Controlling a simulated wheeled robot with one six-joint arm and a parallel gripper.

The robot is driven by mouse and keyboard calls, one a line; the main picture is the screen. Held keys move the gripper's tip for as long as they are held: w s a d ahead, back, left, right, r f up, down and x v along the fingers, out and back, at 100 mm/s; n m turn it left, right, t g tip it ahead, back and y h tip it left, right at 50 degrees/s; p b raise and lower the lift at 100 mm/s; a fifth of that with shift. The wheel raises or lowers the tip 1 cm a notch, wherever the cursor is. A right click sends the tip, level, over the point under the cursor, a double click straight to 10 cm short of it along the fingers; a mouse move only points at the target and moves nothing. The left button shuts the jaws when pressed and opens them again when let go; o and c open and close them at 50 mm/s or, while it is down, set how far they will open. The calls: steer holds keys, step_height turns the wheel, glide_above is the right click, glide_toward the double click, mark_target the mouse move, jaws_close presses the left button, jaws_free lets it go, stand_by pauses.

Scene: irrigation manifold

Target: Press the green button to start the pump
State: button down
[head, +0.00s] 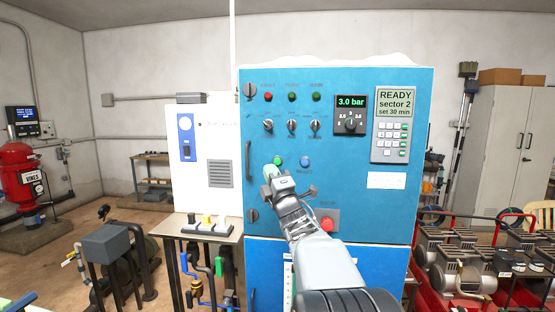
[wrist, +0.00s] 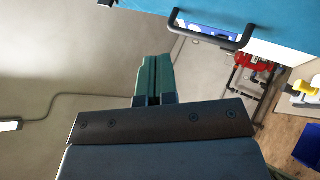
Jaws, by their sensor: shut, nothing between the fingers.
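The green button (head: 277,160) is on the front of the blue control cabinet (head: 345,215), left of a blue button (head: 305,162). My gripper (head: 269,171) is shut and empty, its tips just below and left of the green button in the head view. I cannot tell whether they touch it or the panel. In the wrist view my gripper (wrist: 152,78) shows its two teal fingers together, and the green button is not visible there.
A red stop button (head: 327,225) sits lower right on the cabinet, near my arm. A dial with a 3.0 bar display (head: 350,102) and a keypad reading READY, sector 2 (head: 394,125) are higher up. A black handle (head: 249,160) sticks out on the left.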

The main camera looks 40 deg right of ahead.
mark_target(277, 161)
steer(key=w+d+p, duration=0.2)
steer(key=w+d, duration=0.2)
steer(key=w, duration=0.1)
steer(key=shift+d+p, duration=0.4)
steer(key=shift+f, duration=0.1)
stand_by(1.9)
steer(key=shift+w+d+b, duration=0.3)
steer(key=shift+b, duration=0.15)
steer(key=shift+w+d, duration=0.25)
steer(key=shift+w, duration=0.05)
stand_by(0.7)
steer(key=shift+s+a+b, duration=0.1)
steer(key=shift+s+b, duration=0.05)
steer(key=shift+b, duration=0.3)
steer(key=shift+s+a+b, duration=0.45)
steer(key=shift+b, duration=0.4)
